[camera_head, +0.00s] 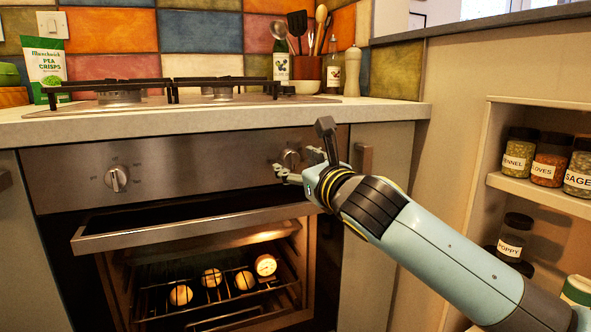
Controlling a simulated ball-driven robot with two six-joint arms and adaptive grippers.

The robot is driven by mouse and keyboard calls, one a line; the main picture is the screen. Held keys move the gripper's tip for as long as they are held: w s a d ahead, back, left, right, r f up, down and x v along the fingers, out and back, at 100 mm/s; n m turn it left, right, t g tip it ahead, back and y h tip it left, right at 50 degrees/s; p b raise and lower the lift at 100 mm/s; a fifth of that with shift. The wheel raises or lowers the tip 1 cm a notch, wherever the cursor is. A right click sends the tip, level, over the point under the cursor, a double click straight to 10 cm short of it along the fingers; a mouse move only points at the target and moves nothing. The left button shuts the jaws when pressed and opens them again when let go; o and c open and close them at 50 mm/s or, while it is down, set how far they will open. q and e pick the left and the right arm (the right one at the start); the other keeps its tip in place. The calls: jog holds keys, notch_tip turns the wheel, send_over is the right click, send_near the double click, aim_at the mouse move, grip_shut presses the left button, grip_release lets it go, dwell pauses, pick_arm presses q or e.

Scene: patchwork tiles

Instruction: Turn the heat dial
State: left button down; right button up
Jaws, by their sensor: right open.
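The oven's steel front panel (200,170) carries two round dials. The left dial (117,178) is in full view, with markings around it. The right dial (290,158) is partly hidden by my right gripper (297,166). The gripper reaches in from the lower right and is open. Its fingers are at the right dial, one low and left of it, the other to its right. I cannot tell whether they touch it. My left gripper is not in view.
Below the panel the oven handle (190,228) juts forward. The worktop (200,118) overhangs above. A shelf with spice jars (519,152) stands on the right.

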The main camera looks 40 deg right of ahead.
jog(key=shift+w+d, duration=0.1)
jog(key=shift+w, duration=0.4)
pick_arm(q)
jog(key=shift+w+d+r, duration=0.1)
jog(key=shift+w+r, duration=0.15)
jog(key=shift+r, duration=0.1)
pick_arm(e)
jog(key=c, duration=1.1)
jog(key=shift+c, duration=0.2)
